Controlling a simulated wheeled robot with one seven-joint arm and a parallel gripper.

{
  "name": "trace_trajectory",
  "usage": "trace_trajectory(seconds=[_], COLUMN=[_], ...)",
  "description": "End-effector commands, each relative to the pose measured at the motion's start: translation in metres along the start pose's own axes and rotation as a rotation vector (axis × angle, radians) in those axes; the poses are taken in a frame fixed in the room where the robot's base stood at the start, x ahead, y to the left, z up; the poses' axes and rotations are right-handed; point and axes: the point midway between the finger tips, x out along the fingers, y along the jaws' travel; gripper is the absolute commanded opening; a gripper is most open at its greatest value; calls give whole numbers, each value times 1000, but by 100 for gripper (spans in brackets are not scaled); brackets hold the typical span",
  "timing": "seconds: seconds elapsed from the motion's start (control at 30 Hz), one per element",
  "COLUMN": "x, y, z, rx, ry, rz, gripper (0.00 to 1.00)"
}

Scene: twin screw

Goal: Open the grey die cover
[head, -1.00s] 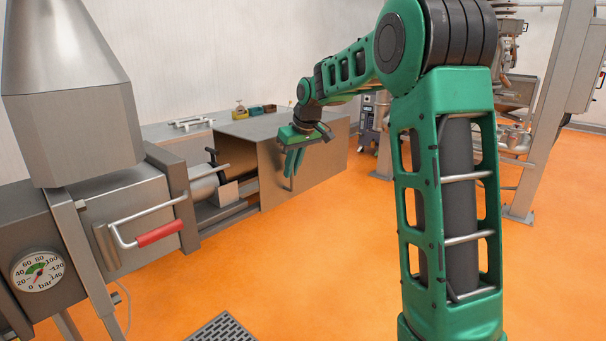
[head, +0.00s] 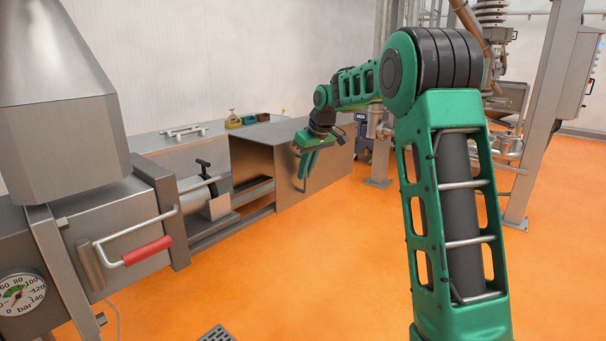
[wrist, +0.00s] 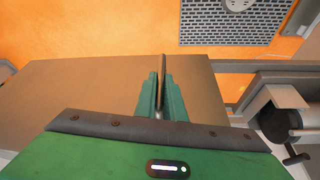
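The grey die cover (head: 318,185) is a box-shaped metal hood on the long machine, right of the die section (head: 212,200). A gap stands between the machine's left block and the cover, and the die shows in it. The cover's front panel also fills much of the wrist view (wrist: 85,90). A thin upright handle bar (wrist: 163,70) stands off that panel. My gripper (wrist: 161,95) has its green fingers close on both sides of the bar and appears shut on it. In the head view my gripper (head: 307,165) is at the cover's front face.
A red-handled lever (head: 147,250) and a pressure gauge (head: 20,295) are on the machine at the left. Small coloured boxes (head: 248,119) sit behind the cover. A floor grate (head: 216,334) lies in front. The orange floor before the cover is clear.

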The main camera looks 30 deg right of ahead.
Motion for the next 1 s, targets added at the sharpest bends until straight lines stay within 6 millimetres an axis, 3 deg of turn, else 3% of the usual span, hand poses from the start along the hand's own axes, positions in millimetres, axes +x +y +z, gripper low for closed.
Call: trace_trajectory(seconds=[0.03,0.1,0.47,1.0], x=[0,0,-5,-92], y=[0,0,-1,0], z=[1,1,0,-1], rx=[1,0,-1,-1], ry=[-2,-2,0,0], rz=[0,0,0,0], gripper=[19,28,28,28])
